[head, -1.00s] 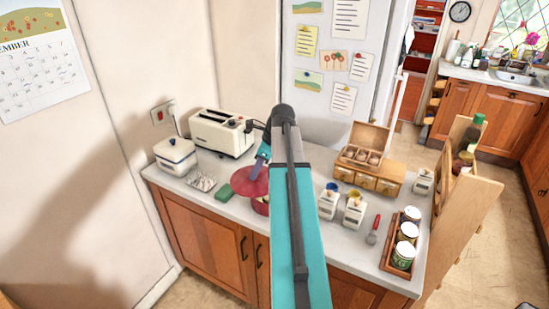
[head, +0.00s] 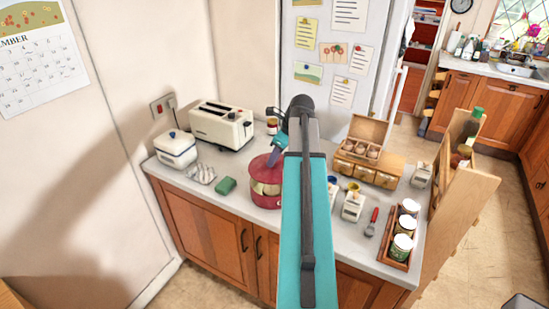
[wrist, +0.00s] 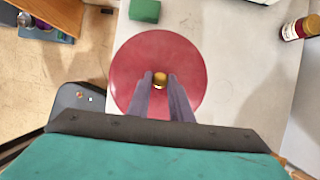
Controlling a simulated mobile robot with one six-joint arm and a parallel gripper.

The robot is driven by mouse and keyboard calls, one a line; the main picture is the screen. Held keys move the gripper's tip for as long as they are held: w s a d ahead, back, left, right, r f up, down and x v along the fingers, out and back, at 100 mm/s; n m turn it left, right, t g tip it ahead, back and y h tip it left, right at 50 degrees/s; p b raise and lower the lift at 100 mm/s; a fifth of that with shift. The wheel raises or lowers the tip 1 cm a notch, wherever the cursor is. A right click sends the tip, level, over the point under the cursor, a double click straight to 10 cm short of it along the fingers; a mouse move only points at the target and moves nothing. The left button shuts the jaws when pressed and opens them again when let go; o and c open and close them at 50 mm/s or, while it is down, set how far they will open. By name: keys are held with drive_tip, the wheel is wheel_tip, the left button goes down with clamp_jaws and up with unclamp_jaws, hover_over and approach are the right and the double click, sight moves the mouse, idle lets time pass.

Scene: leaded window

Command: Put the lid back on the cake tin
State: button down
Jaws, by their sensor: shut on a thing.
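The lid is a round dark red disc (wrist: 190,58) with a small gold knob (wrist: 160,77). My gripper (wrist: 160,82) is shut on the knob, with one finger on each side. In the head view the lid (head: 262,161) is over the cake tin (head: 265,189), which is red with a cream band, on the worktop. The lid looks roughly level and lined up with the tin. I cannot tell whether it rests on the rim or hovers just above. In the wrist view the lid hides the tin.
A green block (head: 226,186) lies just left of the tin, with a white butter-dish-like box (head: 176,150) and a toaster (head: 222,126) behind. A small jar (head: 272,126) stands behind the tin. The worktop's front edge is close.

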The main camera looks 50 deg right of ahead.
sight(276, 167)
drive_tip(key=shift+f+b, duration=1.55)
drive_tip(key=shift+f, duration=1.4)
drive_tip(key=shift+p, duration=0.5)
drive_tip(key=shift+f+p, duration=0.15)
drive_tip(key=shift+p, duration=0.35)
idle(1.7)
drive_tip(key=c, duration=1)
unclamp_jaws()
drive_tip(key=shift+c, duration=0.2)
